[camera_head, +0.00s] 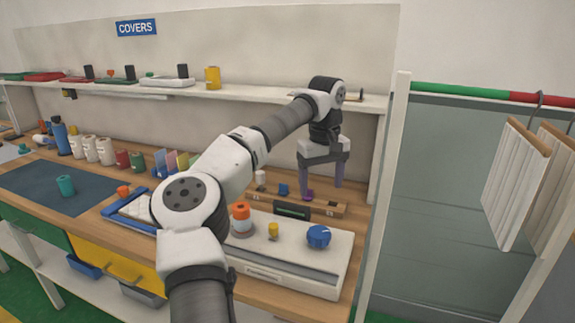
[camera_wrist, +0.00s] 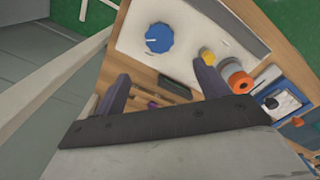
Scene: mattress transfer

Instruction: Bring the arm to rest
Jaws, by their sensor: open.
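My arm reaches from the bottom middle of the head view over the workbench, bent at the elbow. My gripper (camera_head: 322,194) points down above the right part of the bench, over a wooden block tray (camera_head: 330,209) with small coloured pieces. In the wrist view my gripper (camera_wrist: 160,88) shows two purple-grey fingers spread wide apart with nothing held between them. A small purple piece (camera_head: 308,195) sits near the left fingertip; whether they touch I cannot tell.
A white device (camera_head: 290,262) with a blue knob (camera_head: 318,236) stands in front of the gripper. Shelf goods, including a yellow mug (camera_head: 212,77), stand behind. A white post (camera_head: 392,180) and hanging white panels (camera_head: 515,185) are to the right. A dark mat (camera_head: 50,195) lies left.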

